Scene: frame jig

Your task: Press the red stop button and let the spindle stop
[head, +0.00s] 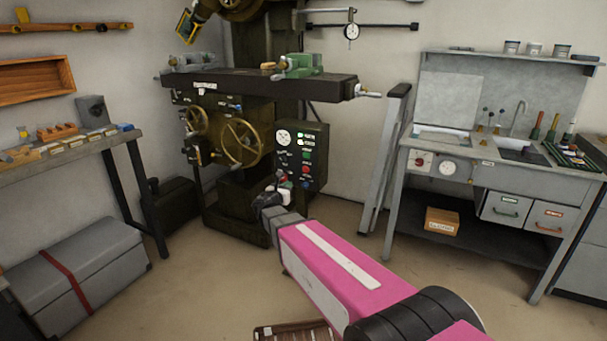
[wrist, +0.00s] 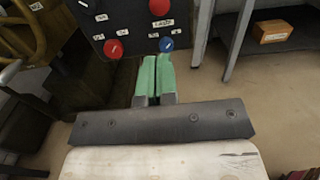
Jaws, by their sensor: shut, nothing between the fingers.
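The dark control panel (head: 317,150) is on the front of the milling machine; its lower part also shows in the wrist view (wrist: 135,30). In the wrist view it has a red button (wrist: 159,7) at the top, another red button (wrist: 113,48) at lower left and a blue knob (wrist: 166,44) at lower right. Labels are too small to read, so I cannot tell which red one is the stop. My gripper (wrist: 156,57) is shut and empty, its green fingertips just below the blue knob in the picture. Contact cannot be told. The spindle's turning cannot be seen.
The machine's brass handwheel (head: 240,143) is left of the panel. A grey leaning frame (head: 384,158) and a workbench (head: 455,158) stand to the right. A grey chest (head: 85,265) is at left. The floor (head: 200,280) between is mostly clear.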

